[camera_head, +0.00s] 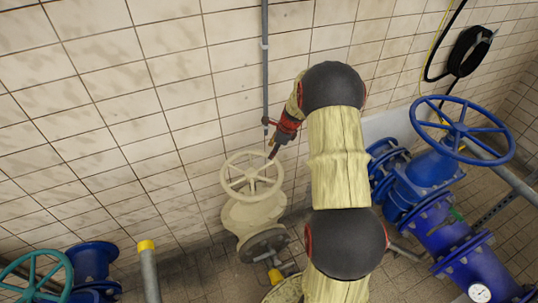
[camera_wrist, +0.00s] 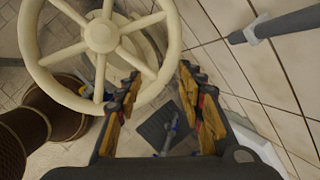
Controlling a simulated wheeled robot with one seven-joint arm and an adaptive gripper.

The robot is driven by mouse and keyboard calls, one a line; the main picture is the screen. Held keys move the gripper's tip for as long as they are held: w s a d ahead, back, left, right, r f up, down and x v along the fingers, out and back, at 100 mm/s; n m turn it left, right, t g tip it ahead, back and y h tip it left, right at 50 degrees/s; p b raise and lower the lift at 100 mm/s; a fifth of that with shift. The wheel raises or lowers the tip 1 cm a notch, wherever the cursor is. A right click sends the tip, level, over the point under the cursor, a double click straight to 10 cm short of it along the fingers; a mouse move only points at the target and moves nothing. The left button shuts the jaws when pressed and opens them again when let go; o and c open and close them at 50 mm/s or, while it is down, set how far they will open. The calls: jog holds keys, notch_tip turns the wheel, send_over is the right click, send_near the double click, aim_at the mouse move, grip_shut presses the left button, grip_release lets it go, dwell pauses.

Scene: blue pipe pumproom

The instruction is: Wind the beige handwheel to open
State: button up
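The beige handwheel (camera_head: 252,175) sits on top of a beige valve body (camera_head: 250,213) near the tiled wall, left of my arm in the head view. In the wrist view the spoked handwheel (camera_wrist: 101,35) fills the upper left. My gripper (camera_head: 271,153) comes in from the upper right of the wheel, close to its rim. In the wrist view my gripper (camera_wrist: 159,72) is open, with its two fingers apart. The right part of the rim shows near and between the fingertips. I cannot tell whether a finger touches it.
A blue handwheel (camera_head: 462,130) on blue pipework stands to the right. A teal handwheel (camera_head: 36,276) is at the lower left, near a yellow-capped post (camera_head: 148,262). A thin grey pipe (camera_head: 265,65) runs down the wall above my gripper.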

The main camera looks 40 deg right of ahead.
jog(key=m, duration=0.3)
jog(key=w+d+m, duration=0.1)
jog(key=m, duration=0.1)
jog(key=shift+r, duration=0.1)
jog(key=shift+b+x, duration=0.55)
jog(key=shift+x, duration=3.35)
jog(key=shift+d+r, duration=0.1)
jog(key=shift+d, duration=0.05)
jog(key=shift+c, duration=0.5)
grip_shut()
